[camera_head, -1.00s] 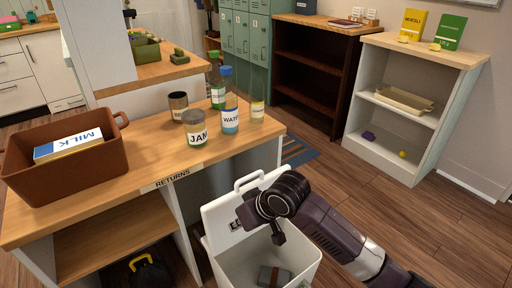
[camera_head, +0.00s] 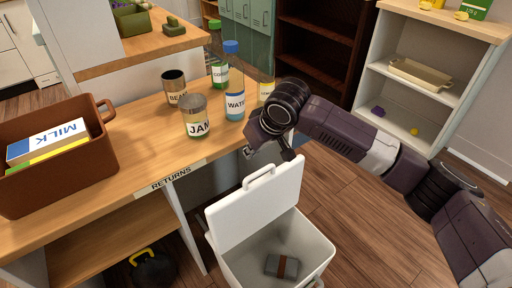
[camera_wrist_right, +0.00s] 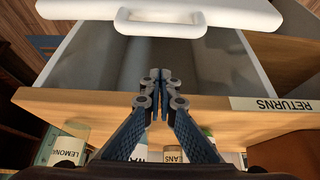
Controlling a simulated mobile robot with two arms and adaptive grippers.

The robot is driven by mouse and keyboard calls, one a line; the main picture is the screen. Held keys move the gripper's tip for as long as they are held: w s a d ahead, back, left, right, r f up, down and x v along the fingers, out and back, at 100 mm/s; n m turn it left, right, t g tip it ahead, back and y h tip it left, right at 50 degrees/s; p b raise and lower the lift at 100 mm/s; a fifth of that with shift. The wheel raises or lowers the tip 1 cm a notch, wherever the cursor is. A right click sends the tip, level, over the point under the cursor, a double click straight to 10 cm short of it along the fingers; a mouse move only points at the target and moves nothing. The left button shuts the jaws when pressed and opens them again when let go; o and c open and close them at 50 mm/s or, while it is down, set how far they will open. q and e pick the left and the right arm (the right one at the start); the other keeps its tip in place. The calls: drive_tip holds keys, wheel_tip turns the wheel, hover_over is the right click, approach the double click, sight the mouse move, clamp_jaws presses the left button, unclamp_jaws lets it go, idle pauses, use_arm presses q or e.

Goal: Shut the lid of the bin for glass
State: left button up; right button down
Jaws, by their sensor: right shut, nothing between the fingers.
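The white bin (camera_head: 318,247) stands open at the end of the counter. Its lid (camera_head: 250,212) is raised, tilted back towards the counter, with a loop handle (camera_head: 259,177) on its top edge. No glass label is readable on it. My right gripper (camera_head: 250,151) is above and behind the raised lid, near the counter's edge, apart from the handle. In the right wrist view its fingers (camera_wrist_right: 160,80) are shut with nothing between them, and the lid's handle (camera_wrist_right: 160,24) shows beyond the tips. My left gripper is not in view.
The counter (camera_head: 135,160) carries a "RETURNS" strip. On it stand a jam jar (camera_head: 195,117), a water bottle (camera_head: 235,95), other containers and a brown crate (camera_head: 92,160) with a milk carton. A grey-brown item (camera_head: 282,266) lies inside the bin. Floor is free to the right.

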sight(257, 179)
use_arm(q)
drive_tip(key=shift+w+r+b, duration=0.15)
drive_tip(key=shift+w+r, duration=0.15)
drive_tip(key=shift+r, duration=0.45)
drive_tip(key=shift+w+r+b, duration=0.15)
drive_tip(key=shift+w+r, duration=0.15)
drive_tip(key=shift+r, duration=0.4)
use_arm(e)
drive_tip(key=shift+s+d+f, duration=0.4)
drive_tip(key=shift+s+f, duration=0.15)
drive_tip(key=shift+f, duration=0.2)
drive_tip(key=shift+s+d+f, duration=0.4)
drive_tip(key=shift+s+f, duration=0.1)
drive_tip(key=shift+f, duration=0.25)
